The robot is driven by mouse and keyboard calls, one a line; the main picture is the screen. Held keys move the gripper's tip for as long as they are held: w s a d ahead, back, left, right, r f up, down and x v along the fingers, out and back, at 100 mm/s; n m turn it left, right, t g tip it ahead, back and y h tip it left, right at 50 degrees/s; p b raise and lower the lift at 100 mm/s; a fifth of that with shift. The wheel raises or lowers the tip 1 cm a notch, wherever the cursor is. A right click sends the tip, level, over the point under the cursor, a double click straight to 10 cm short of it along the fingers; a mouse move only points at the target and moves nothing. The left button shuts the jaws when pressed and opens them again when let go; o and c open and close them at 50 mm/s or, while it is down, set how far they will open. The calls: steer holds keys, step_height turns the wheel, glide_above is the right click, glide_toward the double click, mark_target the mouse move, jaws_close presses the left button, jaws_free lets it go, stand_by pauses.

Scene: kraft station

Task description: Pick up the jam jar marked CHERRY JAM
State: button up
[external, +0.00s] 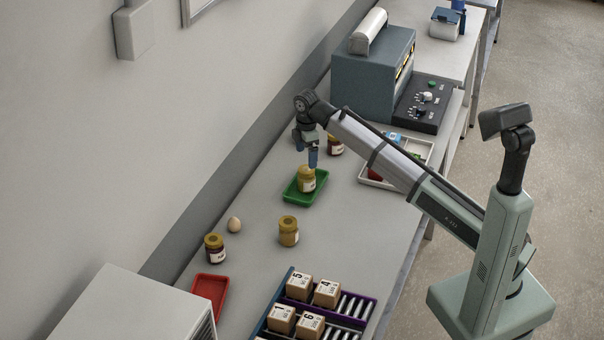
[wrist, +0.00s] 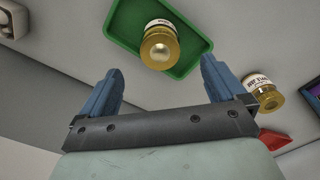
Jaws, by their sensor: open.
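Several jam jars with gold lids stand on the bench; I cannot read CHERRY JAM on any of them. A yellowish jar (external: 306,180) stands in the green tray (external: 291,197); it also shows in the wrist view (wrist: 160,45), ahead of my fingers. Another yellowish jar (external: 288,232) stands on the bare bench, at the right in the wrist view (wrist: 263,92). A dark red jar (external: 214,249) stands near the red tray, and another (external: 335,147) is partly hidden behind my gripper (external: 312,160). My gripper is open and empty, above the green tray.
A red tray (external: 209,290) lies at the near left, an egg (external: 234,224) beside the wall side. A purple rack (external: 355,307) holds numbered boxes (external: 327,293). A white tray (external: 378,183) with items and a grey-blue machine (external: 368,80) stand beyond.

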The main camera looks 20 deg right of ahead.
mark_target(335, 145)
steer(key=w+d+m, duration=0.1)
steer(key=w+d, duration=0.3)
steer(key=d, duration=0.2)
steer(key=w+d+m, duration=0.1)
steer(key=w+d, duration=0.4)
steer(key=d, duration=0.2)
steer(key=w+d+m, duration=0.1)
steer(key=w+d, duration=0.4)
steer(key=d, duration=0.1)
steer(key=shift+w+d+r, duration=0.1)
steer(key=shift+d+r, duration=0.1)
steer(key=shift+r, duration=0.15)
steer(key=shift+w+a+r+n, duration=0.1)
steer(key=shift+w+a+n, duration=0.1)
steer(key=shift+w, duration=0.25)
steer(key=shift+w+a+r+n, duration=0.1)
steer(key=shift+w+a, duration=0.05)
steer(key=shift+w, duration=0.25)
steer(key=shift+s+n, duration=0.1)
steer(key=shift+n, duration=0.4)
steer(key=shift+f, duration=0.35)
step_height(335, 145, down, 13)
steer(key=shift+a+f, duration=0.1)
steer(key=shift+c, duration=0.3)
